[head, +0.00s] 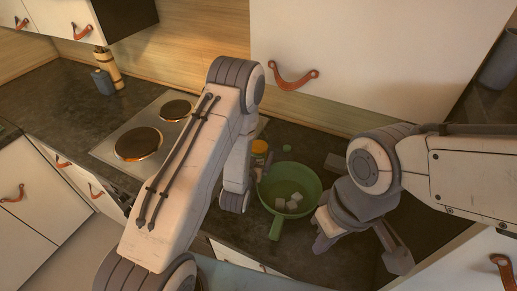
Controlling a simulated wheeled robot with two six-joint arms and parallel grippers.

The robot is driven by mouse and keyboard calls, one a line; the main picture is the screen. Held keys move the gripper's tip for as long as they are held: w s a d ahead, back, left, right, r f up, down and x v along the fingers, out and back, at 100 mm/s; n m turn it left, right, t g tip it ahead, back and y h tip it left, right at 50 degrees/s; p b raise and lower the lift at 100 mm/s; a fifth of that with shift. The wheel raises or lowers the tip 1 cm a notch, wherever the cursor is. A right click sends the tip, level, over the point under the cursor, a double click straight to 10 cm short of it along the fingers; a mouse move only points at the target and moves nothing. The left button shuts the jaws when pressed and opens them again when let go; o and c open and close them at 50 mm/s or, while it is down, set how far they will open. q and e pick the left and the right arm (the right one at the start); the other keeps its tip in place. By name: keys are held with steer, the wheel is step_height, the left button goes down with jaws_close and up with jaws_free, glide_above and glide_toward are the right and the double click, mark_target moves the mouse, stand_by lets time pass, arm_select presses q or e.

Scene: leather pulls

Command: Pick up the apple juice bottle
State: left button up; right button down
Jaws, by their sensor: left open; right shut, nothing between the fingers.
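A small yellow-orange topped container (260,147), which looks like the apple juice bottle, stands on the dark counter behind the green pan. Its lower part is partly hidden by my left gripper and the pan, and no label can be read. My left gripper (249,181) is open, pointing down just in front and to the left of the container, close to the pan's left rim. I cannot tell whether it touches either. My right gripper (329,231) is shut and empty, low at the right of the pan, apart from the container.
The green pan (275,196) holds several pale cubes, its handle pointing to the front. A hob (140,143), a blue-grey jar (102,82) and a wooden mill (108,66) are at left. A wall cabinet (370,45) hangs above.

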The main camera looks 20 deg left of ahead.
arm_select(q)
steer(key=shift+w+p, duration=0.5)
steer(key=shift+w, duration=0.15)
steer(key=p+x, duration=0.1)
steer(key=x, duration=0.2)
steer(key=shift+w+p, duration=0.1)
steer(key=shift+p, duration=0.3)
steer(key=shift+w+f, duration=0.3)
steer(key=shift+w, duration=0.15)
jaws_close()
